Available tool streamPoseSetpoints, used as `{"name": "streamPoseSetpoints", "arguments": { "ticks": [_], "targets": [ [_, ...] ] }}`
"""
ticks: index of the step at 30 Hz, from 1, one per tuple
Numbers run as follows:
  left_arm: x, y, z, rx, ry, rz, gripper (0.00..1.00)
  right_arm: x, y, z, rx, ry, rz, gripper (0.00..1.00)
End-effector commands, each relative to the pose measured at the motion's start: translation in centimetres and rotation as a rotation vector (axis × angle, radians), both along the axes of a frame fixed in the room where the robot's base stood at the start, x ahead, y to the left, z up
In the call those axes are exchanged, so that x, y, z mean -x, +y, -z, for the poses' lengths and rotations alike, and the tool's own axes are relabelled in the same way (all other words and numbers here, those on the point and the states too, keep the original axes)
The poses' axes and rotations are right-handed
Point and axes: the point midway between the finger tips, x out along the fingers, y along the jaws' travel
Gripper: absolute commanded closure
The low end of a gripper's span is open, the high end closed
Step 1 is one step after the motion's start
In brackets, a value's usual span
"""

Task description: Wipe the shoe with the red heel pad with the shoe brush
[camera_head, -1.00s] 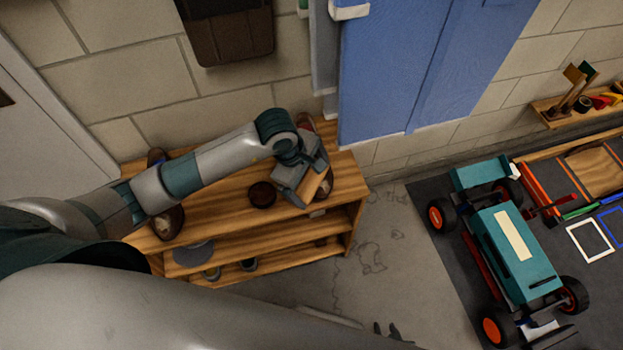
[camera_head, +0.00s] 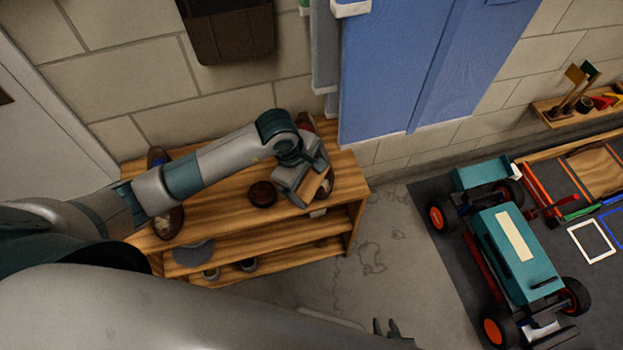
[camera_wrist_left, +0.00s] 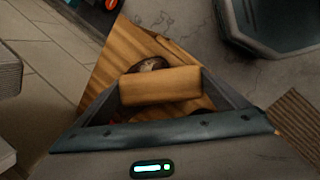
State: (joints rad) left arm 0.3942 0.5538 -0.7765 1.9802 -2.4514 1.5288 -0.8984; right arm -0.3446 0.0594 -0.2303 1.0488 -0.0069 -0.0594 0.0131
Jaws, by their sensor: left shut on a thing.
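My left gripper (camera_head: 305,187) is shut on the shoe brush (camera_head: 314,184), a light wooden block that also shows between the fingers in the left wrist view (camera_wrist_left: 160,87). It is over the right end of the wooden shoe rack (camera_head: 228,212). A brown shoe (camera_head: 328,180) with red at its far end (camera_head: 304,121) lies under the gripper and is mostly hidden. The shoe also shows in the left wrist view (camera_wrist_left: 147,65) just beyond the brush. I cannot tell whether the brush touches it. A dark part, seemingly my right gripper (camera_head: 388,329), shows at the bottom edge.
Another brown shoe (camera_head: 168,223) lies at the rack's left end, partly behind my arm. A round dark tin (camera_head: 262,194) stands left of the gripper. A blue locker (camera_head: 385,75) stands behind. A teal model car (camera_head: 515,252) is at right. Bare floor lies between.

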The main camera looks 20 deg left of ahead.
Motion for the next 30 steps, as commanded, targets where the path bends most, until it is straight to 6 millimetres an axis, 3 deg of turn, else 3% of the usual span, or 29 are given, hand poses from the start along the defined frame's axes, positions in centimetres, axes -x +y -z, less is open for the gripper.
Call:
{"name": "streamPoseSetpoints", "arguments": {
  "ticks": [30],
  "targets": [
    [-0.4,0.3,1.5,0.0,-0.001,0.0,0.24,-0.5,0.1,1.4,-0.002,-0.008,0.0,0.69]
  ]
}}
